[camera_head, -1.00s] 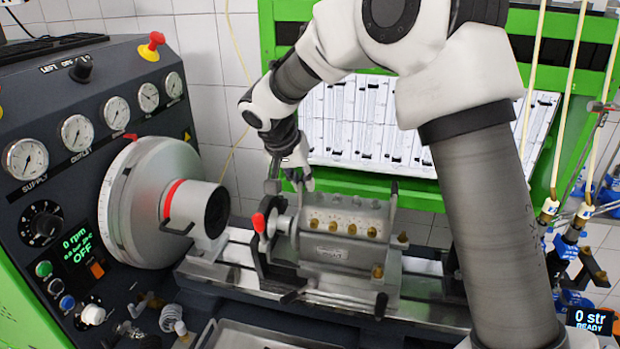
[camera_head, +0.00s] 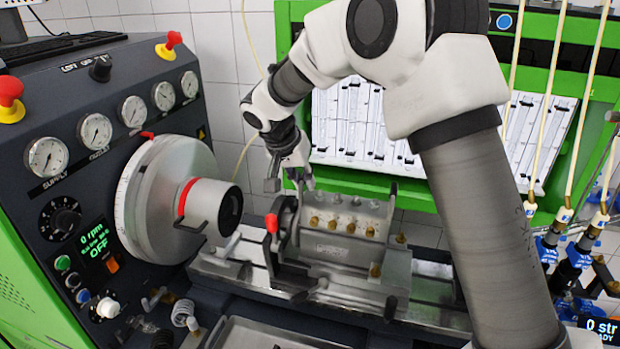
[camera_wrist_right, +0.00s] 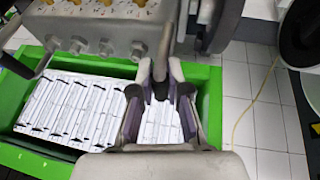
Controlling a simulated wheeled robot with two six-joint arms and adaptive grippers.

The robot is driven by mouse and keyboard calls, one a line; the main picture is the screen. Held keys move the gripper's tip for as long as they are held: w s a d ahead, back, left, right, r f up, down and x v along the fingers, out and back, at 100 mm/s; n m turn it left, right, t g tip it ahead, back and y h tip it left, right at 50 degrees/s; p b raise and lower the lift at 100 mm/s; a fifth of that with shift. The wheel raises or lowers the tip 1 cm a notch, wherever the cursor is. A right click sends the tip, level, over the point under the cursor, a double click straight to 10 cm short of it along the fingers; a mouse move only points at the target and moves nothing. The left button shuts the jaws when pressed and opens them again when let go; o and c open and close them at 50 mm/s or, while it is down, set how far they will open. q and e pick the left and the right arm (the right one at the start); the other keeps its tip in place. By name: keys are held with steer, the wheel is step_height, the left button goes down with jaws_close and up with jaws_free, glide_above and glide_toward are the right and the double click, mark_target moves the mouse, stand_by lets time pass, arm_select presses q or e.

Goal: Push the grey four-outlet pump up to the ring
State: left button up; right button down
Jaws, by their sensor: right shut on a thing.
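The grey four-outlet pump (camera_head: 335,245) sits upright in the clamping carriage on the bench rail, with a row of brass outlets along its front. In the right wrist view the pump body (camera_wrist_right: 100,25) fills the top. The ring I take to be the red ring (camera_head: 187,197) around the drive cylinder, left of the pump; a gap separates them. My right gripper (camera_head: 290,184) is above and behind the pump's left end. In the right wrist view its fingers (camera_wrist_right: 162,80) are closed around a slim grey upright part at the pump, partly hidden. My left gripper is not in view.
A red-tipped lever (camera_head: 271,224) stands at the carriage's left end, near the pump. The control panel (camera_head: 100,180) with gauges is at the left. A metal tray (camera_head: 250,335) lies in front. Hoses with fittings (camera_head: 560,240) hang at the right.

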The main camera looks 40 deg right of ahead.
steer(key=shift+w+a, duration=0.2)
steer(key=shift+w, duration=0.05)
stand_by(0.3)
steer(key=shift+w+a+p, duration=0.25)
steer(key=shift+w+p, duration=0.05)
steer(key=shift+p, duration=0.05)
steer(key=shift+w+a, duration=0.3)
steer(key=shift+w+a+p, duration=0.4)
steer(key=shift+w, duration=0.05)
